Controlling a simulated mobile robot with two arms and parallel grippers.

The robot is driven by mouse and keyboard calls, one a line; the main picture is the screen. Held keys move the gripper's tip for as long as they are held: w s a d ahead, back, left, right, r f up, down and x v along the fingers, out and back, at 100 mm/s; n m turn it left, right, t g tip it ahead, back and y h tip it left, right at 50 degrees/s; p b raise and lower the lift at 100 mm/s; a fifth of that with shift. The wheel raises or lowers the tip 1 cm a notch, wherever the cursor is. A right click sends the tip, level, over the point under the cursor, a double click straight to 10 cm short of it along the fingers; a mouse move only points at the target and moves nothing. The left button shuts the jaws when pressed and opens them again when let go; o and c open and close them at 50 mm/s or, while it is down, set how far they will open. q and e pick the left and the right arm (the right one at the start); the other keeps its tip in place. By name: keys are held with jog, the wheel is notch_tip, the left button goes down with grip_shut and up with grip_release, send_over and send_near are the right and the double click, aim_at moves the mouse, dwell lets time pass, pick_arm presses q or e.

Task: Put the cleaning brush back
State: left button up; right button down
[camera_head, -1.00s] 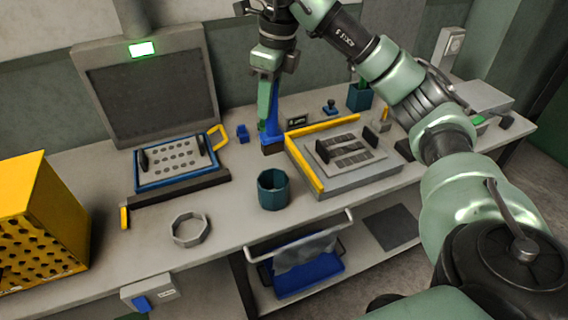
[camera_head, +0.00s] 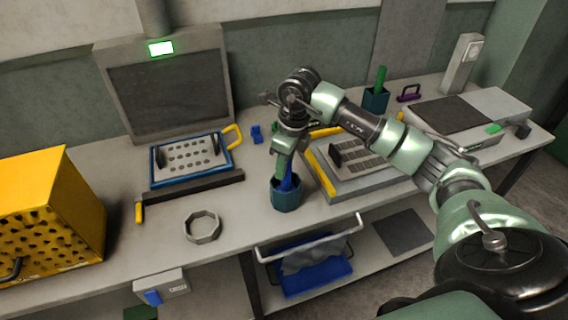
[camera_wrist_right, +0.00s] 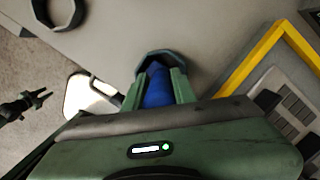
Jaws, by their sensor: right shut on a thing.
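The brush shows as a blue part (camera_head: 289,183) in the head view, below my right gripper (camera_head: 285,172). In the right wrist view its blue body (camera_wrist_right: 157,88) is between the green fingers of my right gripper (camera_wrist_right: 158,90), which is shut on it. A dark teal cup (camera_head: 286,200) stands near the table's front edge. The brush's lower end is inside the cup's rim; how deep is hidden. In the right wrist view the cup rim (camera_wrist_right: 160,55) surrounds the blue part. A dark pronged shape (camera_wrist_right: 25,104) at the left may be my left gripper; its state is unclear.
A grey ring (camera_head: 202,226) lies left of the cup. A yellow-edged fixture (camera_head: 322,175) is close on the right. A blue-framed tray (camera_head: 160,182) lies behind left, a yellow perforated box (camera_head: 45,215) far left. A blue bin (camera_head: 315,277) is below the tabletop.

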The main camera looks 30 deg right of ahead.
jog(key=shift+f, duration=0.3)
jog(key=c, duration=1.1)
grip_release()
jog(key=shift+c, duration=0.2)
jog(key=shift+r, duration=0.45)
jog(key=r, duration=0.3)
jog(key=s+r+b, duration=0.1)
jog(key=r, duration=0.3)
jog(key=d+r+b, duration=0.1)
jog(key=r, duration=0.3)
jog(key=shift+s+r, duration=0.15)
jog(key=shift+s, duration=0.1)
